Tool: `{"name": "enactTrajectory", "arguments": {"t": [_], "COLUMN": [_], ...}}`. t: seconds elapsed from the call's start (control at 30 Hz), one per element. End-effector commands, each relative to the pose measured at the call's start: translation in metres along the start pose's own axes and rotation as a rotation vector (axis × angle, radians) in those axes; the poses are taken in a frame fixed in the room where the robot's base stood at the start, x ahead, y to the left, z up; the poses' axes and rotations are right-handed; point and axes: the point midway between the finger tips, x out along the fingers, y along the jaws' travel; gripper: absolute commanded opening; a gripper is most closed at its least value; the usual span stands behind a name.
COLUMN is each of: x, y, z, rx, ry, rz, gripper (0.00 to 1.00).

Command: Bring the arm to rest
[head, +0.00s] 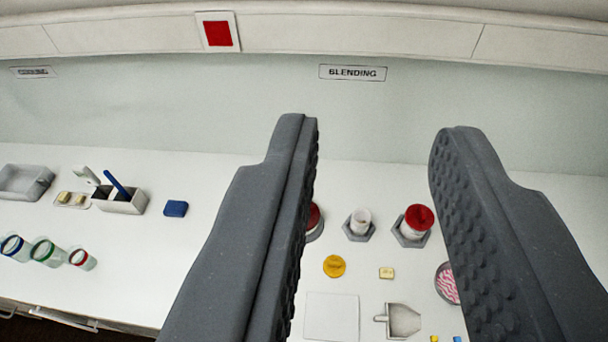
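My gripper (375,135) is open and empty in the head view. The fingers are above the bench and touch nothing that I can see. They hide parts of the bench and part of a red-topped container at the left finger.
Under the gap are a red-lidded jar (419,217), a white cup (360,222), a yellow disc (334,266) and a scoop (404,320). Left are a blue block (176,208), a grey tray (26,183), a tool holder (120,206) and several jars (47,252). Open air surrounds the fingers.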

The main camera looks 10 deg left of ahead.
Motion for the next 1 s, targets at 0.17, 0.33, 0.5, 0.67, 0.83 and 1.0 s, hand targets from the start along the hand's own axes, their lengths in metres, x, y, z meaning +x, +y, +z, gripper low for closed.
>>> {"name": "enactTrajectory", "arguments": {"t": [0.17,0.33,0.5,0.67,0.83,1.0], "x": [0.001,0.004,0.011,0.017,0.017,0.017], "y": [0.000,0.000,0.000,0.000,0.000,0.000], "z": [0.001,0.016,0.046,0.069,0.070,0.069], "rx": [0.002,0.002,0.003,0.003,0.003,0.003], "ry": [-0.001,-0.001,-0.001,-0.001,-0.001,-0.001], "rz": [0.000,0.001,0.001,0.001,0.001,0.001], "gripper": [0.30,0.30,0.30,0.30,0.30,0.30]}}
